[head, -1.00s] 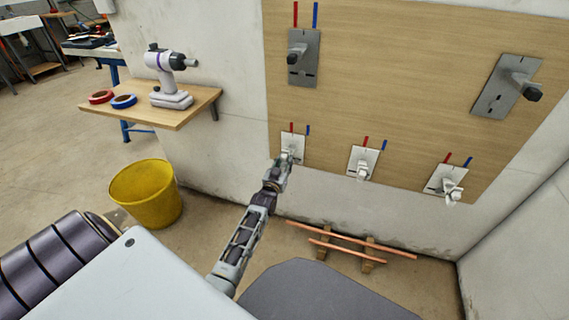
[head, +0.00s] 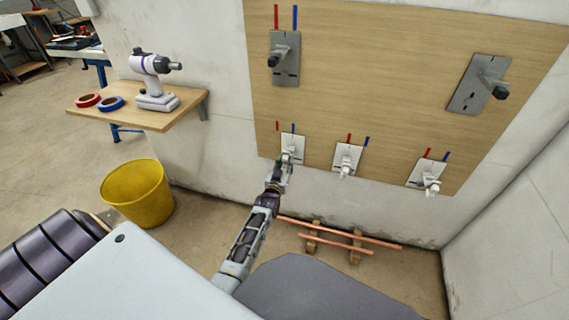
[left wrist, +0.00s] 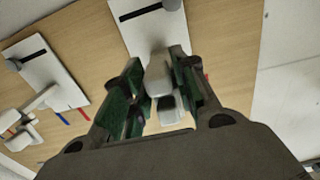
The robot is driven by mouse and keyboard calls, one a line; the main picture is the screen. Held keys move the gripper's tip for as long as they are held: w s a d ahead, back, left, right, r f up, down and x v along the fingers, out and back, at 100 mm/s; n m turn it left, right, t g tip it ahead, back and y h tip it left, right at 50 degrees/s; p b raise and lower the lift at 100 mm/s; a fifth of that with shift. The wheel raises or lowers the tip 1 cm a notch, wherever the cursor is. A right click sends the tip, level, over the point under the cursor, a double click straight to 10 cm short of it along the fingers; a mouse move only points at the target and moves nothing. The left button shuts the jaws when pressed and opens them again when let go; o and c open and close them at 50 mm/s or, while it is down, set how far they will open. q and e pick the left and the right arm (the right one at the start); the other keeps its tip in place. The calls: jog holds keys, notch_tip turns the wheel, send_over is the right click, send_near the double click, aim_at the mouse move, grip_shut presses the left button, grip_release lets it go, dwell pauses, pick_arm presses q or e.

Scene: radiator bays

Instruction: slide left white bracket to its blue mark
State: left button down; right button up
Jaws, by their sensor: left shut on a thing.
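The left white bracket (head: 298,146) is a pale plate with a jutting hook, in the lower row of the wooden board. Its top sits below the blue mark (head: 293,128), and the red mark (head: 277,126) is off to its left. My left gripper (head: 289,160) is shut on the bracket's hook. In the left wrist view, the bracket's plate (left wrist: 146,32) shows slotted, and the hook (left wrist: 160,72) is between the two green-padded fingers (left wrist: 163,88). A red mark shows beside the right finger there, and the blue mark is hidden. My right gripper is out of view.
The middle white bracket (head: 347,150) and right white bracket (head: 421,172) sit on the board (head: 390,95) to the right. Two grey brackets hang above. Copper pipes (head: 330,233) lie on blocks below. A yellow bucket (head: 137,193) and drill shelf (head: 150,118) are left.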

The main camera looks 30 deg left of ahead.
pick_arm(q)
jog(key=c, duration=1.3)
grip_release()
jog(key=shift+r, duration=0.15)
jog(key=shift+r, duration=4.85)
